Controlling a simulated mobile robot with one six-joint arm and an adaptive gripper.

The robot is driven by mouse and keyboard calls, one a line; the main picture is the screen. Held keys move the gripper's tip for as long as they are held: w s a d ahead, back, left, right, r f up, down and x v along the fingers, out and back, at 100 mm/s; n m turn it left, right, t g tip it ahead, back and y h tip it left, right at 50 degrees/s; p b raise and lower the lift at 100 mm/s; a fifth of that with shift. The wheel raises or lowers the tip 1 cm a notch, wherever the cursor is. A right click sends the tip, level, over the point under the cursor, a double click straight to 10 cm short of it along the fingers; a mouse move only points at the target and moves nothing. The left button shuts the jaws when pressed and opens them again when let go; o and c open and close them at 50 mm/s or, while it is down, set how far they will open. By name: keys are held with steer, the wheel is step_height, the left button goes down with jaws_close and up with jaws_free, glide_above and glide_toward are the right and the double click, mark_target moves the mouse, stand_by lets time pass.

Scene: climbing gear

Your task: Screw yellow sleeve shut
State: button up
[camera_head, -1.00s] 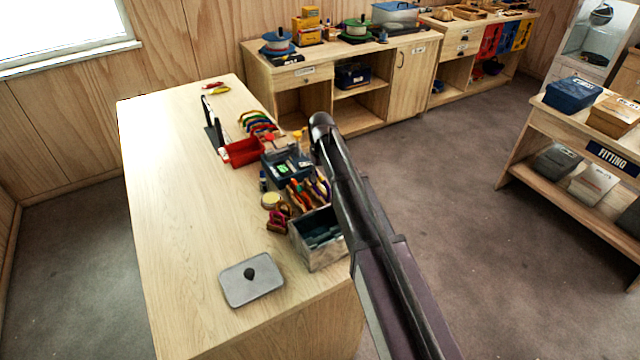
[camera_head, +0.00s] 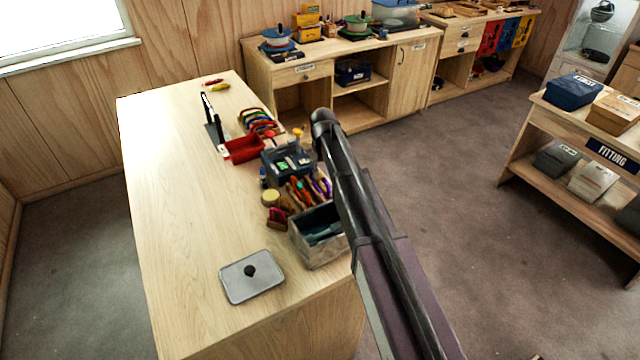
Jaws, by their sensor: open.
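I cannot pick out the yellow sleeve for certain. A small yellow piece (camera_head: 219,87) lies beside a red one at the far end of the wooden bench (camera_head: 175,200). A row of coloured carabiners (camera_head: 256,117) stands behind the red tray (camera_head: 243,149); they are too small to show whether any sleeve is open or shut. My dark arm (camera_head: 365,220) rises from the lower right across the bench's right edge. My gripper does not show; the arm hides part of the bench's right side.
A grey open bin (camera_head: 318,250), a dark blue box (camera_head: 288,163) and a round yellow-lidded jar (camera_head: 270,197) crowd the bench's right side. A flat grey lid (camera_head: 252,277) lies near the front. The bench's left half is clear. A shelf labelled FITTING (camera_head: 570,135) stands at right.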

steer(key=shift+w+d, duration=0.4)
steer(key=shift+d, duration=0.2)
stand_by(0.4)
steer(key=shift+f+b, duration=1.4)
stand_by(0.5)
steer(key=shift+s+a, duration=0.55)
steer(key=shift+a, duration=0.25)
steer(key=shift+r, duration=0.1)
steer(key=shift+s+r+p, duration=0.15)
steer(key=shift+r+p, duration=1.15)
steer(key=shift+p, duration=0.1)
steer(key=shift+w+d, duration=0.6)
steer(key=shift+d, duration=0.25)
